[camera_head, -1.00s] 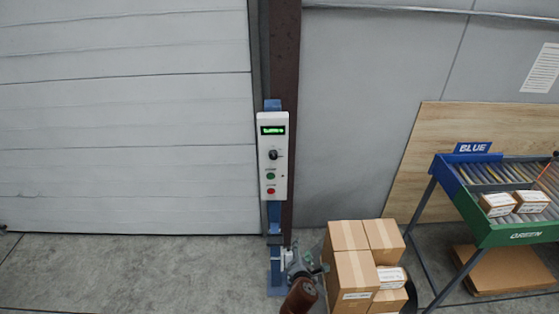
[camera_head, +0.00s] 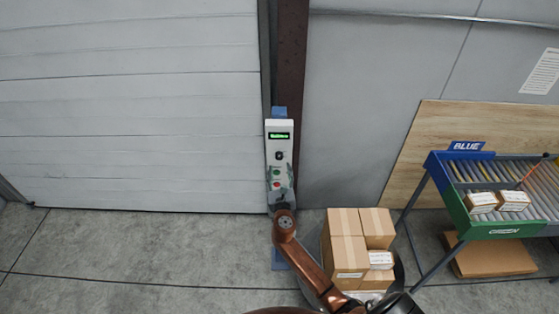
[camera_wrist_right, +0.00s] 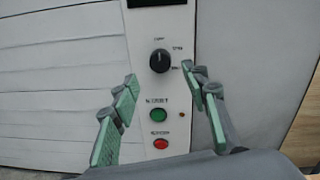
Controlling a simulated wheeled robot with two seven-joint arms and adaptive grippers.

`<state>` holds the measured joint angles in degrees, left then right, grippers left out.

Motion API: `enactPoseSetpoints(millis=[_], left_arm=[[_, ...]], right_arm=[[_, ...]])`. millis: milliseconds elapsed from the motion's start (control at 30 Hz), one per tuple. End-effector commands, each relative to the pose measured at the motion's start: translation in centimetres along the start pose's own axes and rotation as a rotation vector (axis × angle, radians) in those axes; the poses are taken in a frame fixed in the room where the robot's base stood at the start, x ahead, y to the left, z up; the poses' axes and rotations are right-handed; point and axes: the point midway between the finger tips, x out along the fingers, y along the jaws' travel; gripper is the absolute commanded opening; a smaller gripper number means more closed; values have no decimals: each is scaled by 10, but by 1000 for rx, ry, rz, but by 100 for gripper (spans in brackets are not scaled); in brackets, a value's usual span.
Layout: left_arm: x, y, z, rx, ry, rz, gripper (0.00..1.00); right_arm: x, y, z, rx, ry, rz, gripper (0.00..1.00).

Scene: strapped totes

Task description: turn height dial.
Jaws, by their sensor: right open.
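The height dial (camera_wrist_right: 160,61) is a round black knob on a white control panel (camera_wrist_right: 145,30), with small printed labels around it. In the head view the dial (camera_head: 278,155) sits under a lit green display (camera_head: 278,136). My right gripper (camera_wrist_right: 160,76) is open and empty in front of the panel. Its green-padded fingers stand left and right of the dial, tips a little below its level. I see no contact with the dial. In the head view the right gripper (camera_head: 279,174) covers part of the lower panel. My left gripper is not in view.
Below the dial are a green start button (camera_wrist_right: 157,115) and a red button (camera_wrist_right: 160,144), both between the fingers. Stacked cartons (camera_head: 347,253) stand right of my right arm. A roller rack (camera_head: 490,228) stands further right. The floor at left is clear.

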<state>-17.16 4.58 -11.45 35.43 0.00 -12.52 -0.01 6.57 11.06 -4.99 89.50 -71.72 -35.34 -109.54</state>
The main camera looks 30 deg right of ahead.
Motion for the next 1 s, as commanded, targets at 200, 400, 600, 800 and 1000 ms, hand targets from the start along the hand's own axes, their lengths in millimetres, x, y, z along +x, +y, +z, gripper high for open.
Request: enactPoseSetpoints(millis=[200,400,600,800,1000], left_arm=[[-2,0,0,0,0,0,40],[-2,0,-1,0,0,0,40],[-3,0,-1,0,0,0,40],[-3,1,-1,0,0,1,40],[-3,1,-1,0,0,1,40]], right_arm=[[34,0,1,1,0,0,42],[49,0,0,3,1,-1,42],[50,0,0,4,0,-1,42],[50,0,0,4,0,-1,34],[50,0,0,4,1,-1,20]])
